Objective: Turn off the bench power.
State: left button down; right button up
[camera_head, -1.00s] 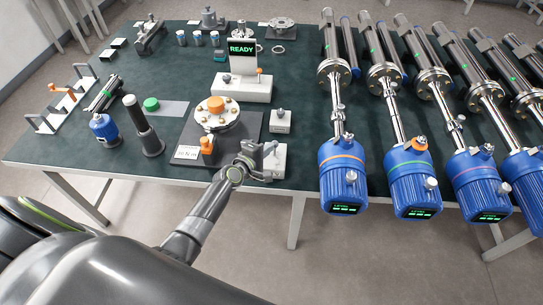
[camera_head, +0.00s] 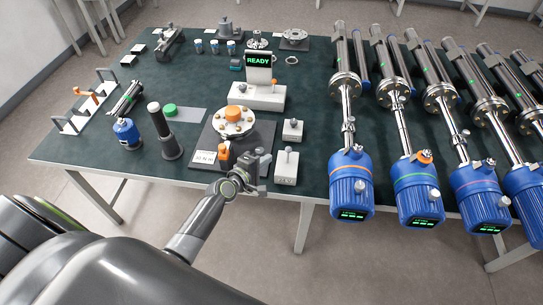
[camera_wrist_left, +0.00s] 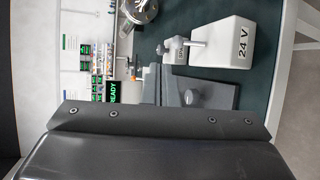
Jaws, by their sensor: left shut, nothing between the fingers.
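A white box (camera_head: 285,172) with a grey knobbed lever (camera_head: 289,150) stands at the front edge of the bench. In the left wrist view a white box marked 24 V (camera_wrist_left: 236,46) has a grey knobbed lever (camera_wrist_left: 197,43) sticking out of one side. My left gripper (camera_head: 262,166) is shut and empty, just left of the box in the head view. A small gap seems to separate them; I cannot tell whether they touch. In the wrist view its dark fingers (camera_wrist_left: 196,97) lie below the box. My right gripper is not in view.
A smaller white switch box (camera_head: 293,130) stands just behind. A black plate with a flanged orange-capped part (camera_head: 233,118) is left of the gripper. A READY display (camera_head: 258,61) stands farther back. Several blue-headed transmitters (camera_head: 351,180) line the right side.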

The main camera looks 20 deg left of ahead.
pick_arm(q)
jog(key=s+r, duration=0.1)
jog(key=s+a+r, duration=0.1)
jog(key=s, duration=0.1)
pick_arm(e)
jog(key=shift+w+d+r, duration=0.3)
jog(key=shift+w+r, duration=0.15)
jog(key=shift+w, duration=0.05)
